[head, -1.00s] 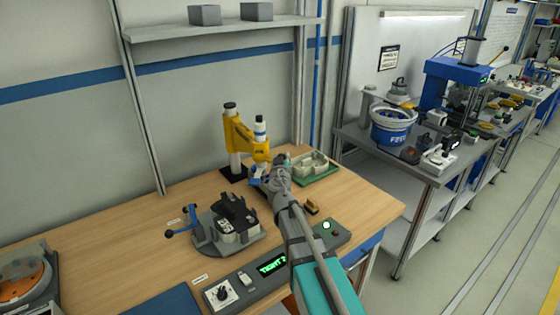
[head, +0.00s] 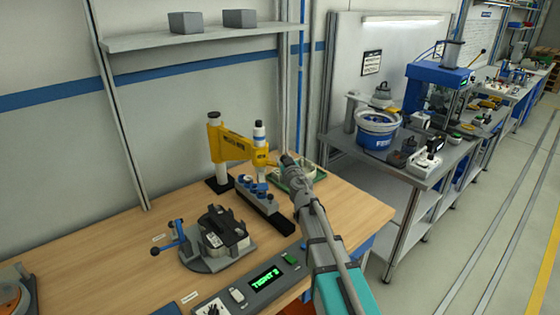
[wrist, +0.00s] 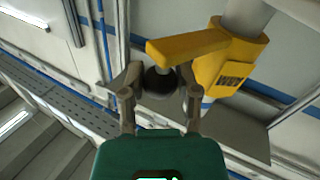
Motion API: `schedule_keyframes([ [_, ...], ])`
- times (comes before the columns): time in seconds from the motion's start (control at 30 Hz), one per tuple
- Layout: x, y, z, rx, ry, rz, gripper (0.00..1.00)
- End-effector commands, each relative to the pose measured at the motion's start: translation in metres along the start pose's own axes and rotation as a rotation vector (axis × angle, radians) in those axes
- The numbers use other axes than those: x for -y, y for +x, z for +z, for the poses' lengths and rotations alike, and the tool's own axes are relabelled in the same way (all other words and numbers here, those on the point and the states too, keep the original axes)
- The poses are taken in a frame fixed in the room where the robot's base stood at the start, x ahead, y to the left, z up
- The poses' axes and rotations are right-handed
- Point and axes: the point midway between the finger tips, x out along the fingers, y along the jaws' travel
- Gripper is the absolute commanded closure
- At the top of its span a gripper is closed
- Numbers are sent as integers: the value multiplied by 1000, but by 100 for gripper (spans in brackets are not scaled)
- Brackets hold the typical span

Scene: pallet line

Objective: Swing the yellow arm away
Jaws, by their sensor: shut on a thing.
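The yellow arm (head: 236,149) reaches out to the right from its post (head: 217,170) at the back of the wooden bench. A white cylinder with a dark cap (head: 259,135) stands at its outer end. In the wrist view the yellow arm (wrist: 188,46) crosses the upper middle, with a dark round knob (wrist: 161,83) below its tip. My gripper (wrist: 160,88) has its fingers on both sides of this knob and is shut on it. In the head view my gripper (head: 284,161) is at the arm's outer end, and its fingers are partly hidden there.
A fixture with a dark part and a blue handle (head: 200,262) sits on the bench (head: 128,228), apart from the yellow arm. A dark block with grey and blue pieces (head: 272,218) lies below the arm. A green tray (head: 318,180) is behind my gripper. A control box (head: 235,302) is in front.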

Motion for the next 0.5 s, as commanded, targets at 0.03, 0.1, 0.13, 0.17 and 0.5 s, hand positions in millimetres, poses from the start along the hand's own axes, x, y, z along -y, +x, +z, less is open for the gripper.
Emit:
schedule_keyframes([
  [0.03,-6,3,0,3,1,16,100],
  [0.1,-5,3,0,3,2,16,100],
  [0.13,-4,3,0,3,2,16,100],
  [0.17,-4,4,0,3,2,15,100],
  [0.5,3,4,-1,1,1,6,24],
])
